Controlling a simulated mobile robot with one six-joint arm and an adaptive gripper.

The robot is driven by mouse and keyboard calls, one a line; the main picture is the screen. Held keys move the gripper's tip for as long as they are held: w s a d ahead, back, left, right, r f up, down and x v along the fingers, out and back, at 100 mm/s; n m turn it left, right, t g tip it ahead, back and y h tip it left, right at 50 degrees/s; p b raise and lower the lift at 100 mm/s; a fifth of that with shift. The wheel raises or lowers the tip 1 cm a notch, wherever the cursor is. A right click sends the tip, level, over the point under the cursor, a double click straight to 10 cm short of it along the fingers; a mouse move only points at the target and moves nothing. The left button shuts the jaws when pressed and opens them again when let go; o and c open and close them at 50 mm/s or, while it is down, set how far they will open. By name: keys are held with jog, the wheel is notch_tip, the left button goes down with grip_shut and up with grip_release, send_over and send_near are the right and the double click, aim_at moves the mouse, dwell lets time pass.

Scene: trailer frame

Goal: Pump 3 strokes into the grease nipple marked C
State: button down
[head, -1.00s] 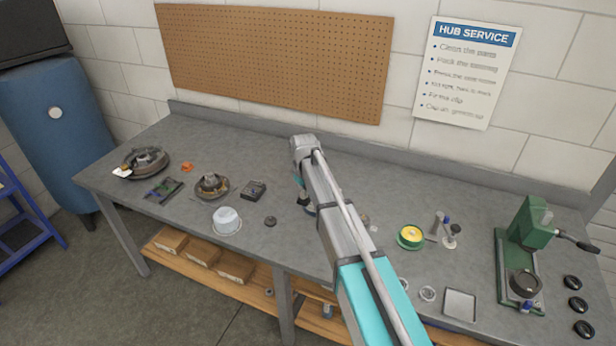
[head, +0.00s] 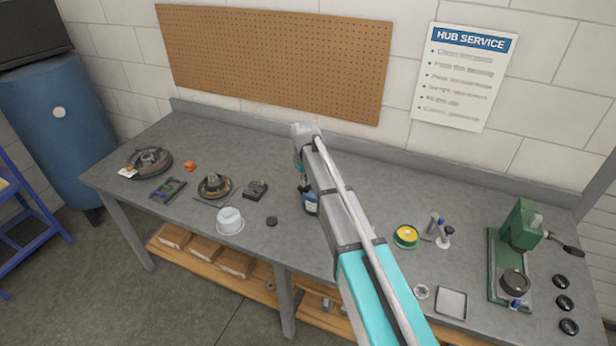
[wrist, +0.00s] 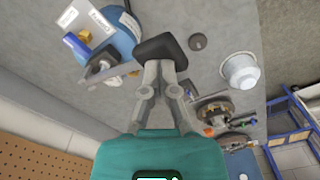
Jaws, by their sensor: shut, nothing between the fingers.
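My gripper (wrist: 161,50) is shut and empty, its dark fingertips together above the grey bench top. In the head view my arm hides it. A blue container with white labels (wrist: 122,32) is just left of the fingertips in the wrist view; part of it shows beside my arm in the head view (head: 310,203). A blue cylinder and a brass-coloured piece (wrist: 84,37) lie by it. Two hub-like assemblies, a nearer one (head: 214,186) and a farther one (head: 152,161), sit on the left of the bench. I cannot make out a nipple or a letter C.
A white tub (head: 230,220), a black puck (head: 271,221) and a small dark block (head: 256,190) stand left of my arm. A yellow-green tin (head: 405,236), a metal tray (head: 451,303) and a green press (head: 516,245) are on the right. A pegboard (head: 275,55) hangs behind.

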jog(key=shift+w+d+r+p, duration=0.1)
jog(key=shift+w+r+p, duration=0.05)
jog(key=shift+r+p, duration=1.3)
jog(key=shift+w+d+r+p, duration=0.1)
jog(key=shift+r+p, duration=1.2)
jog(key=shift+r, duration=0.25)
jog(key=shift+a, duration=0.1)
jog(key=s+d+f+m+b, duration=0.2)
jog(key=s+d+f+b, duration=0.1)
jog(key=s+d, duration=0.4)
jog(key=s+d+f+m+b, duration=0.3)
jog(key=s+d+f+b, duration=0.1)
jog(key=s+d, duration=0.4)
jog(key=s+d+f+m+b, duration=0.3)
jog(key=s+d, duration=0.4)
jog(key=s, duration=0.4)
jog(key=shift+d+f+b, duration=0.35)
jog(key=c, duration=1.3)
grip_release()
jog(key=shift+c, duration=0.2)
